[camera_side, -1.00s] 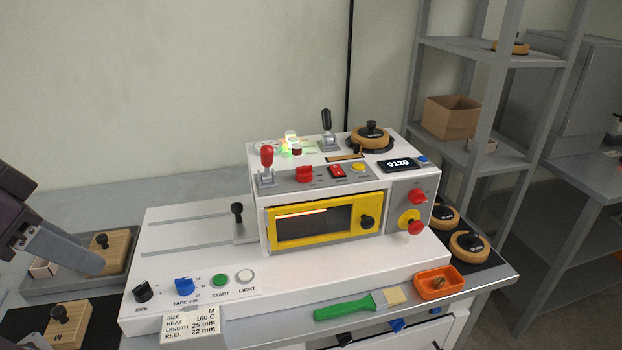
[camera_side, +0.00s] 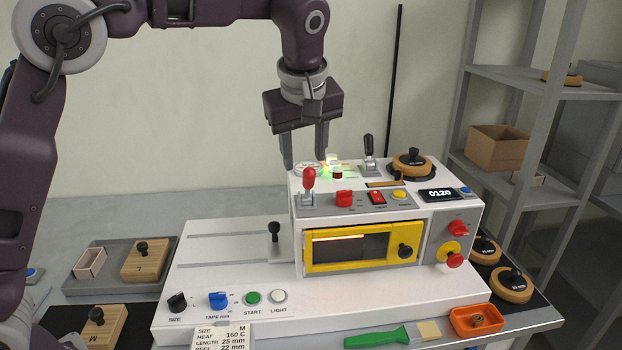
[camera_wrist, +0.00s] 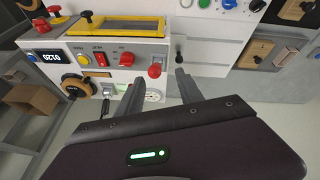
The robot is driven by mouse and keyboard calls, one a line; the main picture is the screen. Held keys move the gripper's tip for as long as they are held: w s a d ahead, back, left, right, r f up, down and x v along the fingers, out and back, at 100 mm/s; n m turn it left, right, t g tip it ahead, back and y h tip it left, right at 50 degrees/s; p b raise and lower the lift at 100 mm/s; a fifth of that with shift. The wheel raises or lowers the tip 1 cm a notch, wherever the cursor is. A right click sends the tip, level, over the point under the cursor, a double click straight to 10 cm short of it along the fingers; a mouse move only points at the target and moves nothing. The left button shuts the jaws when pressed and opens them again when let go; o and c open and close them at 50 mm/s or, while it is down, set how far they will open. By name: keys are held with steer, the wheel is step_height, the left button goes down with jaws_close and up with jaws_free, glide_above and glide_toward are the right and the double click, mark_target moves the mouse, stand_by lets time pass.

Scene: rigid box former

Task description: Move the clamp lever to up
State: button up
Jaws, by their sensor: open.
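Two levers stand on top of the white machine: one with a red knob (camera_side: 309,175) at the front left, one with a black handle (camera_side: 369,143) at the back. Both look roughly upright; I cannot read which is marked clamp. My gripper (camera_side: 305,163) is open and empty, pointing down above the machine's left top, just behind the red-knobbed lever in the side view. In the wrist view the red knob (camera_wrist: 154,70) shows close to the gap between the fingertips (camera_wrist: 160,80). No contact with it is visible. The black lever (camera_wrist: 105,108) lies left of the fingers there.
A lit green-white lamp (camera_side: 333,160) and a wooden-rimmed reel (camera_side: 412,163) are also on the machine top. Red switches (camera_side: 344,198) stand right of the red-knobbed lever. A short black-knobbed post (camera_side: 274,230) stands left of the yellow-framed window (camera_side: 310,257). Shelving (camera_side: 540,85) is at right.

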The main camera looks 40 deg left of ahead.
mark_target(310, 170)
steer(key=x, duration=0.8)
steer(key=shift+w+d+r, duration=0.1)
steer(key=shift+w+d, duration=0.15)
steer(key=shift+w, duration=0.15)
steer(key=shift+n, duration=0.3)
jaws_close()
stand_by(0.5)
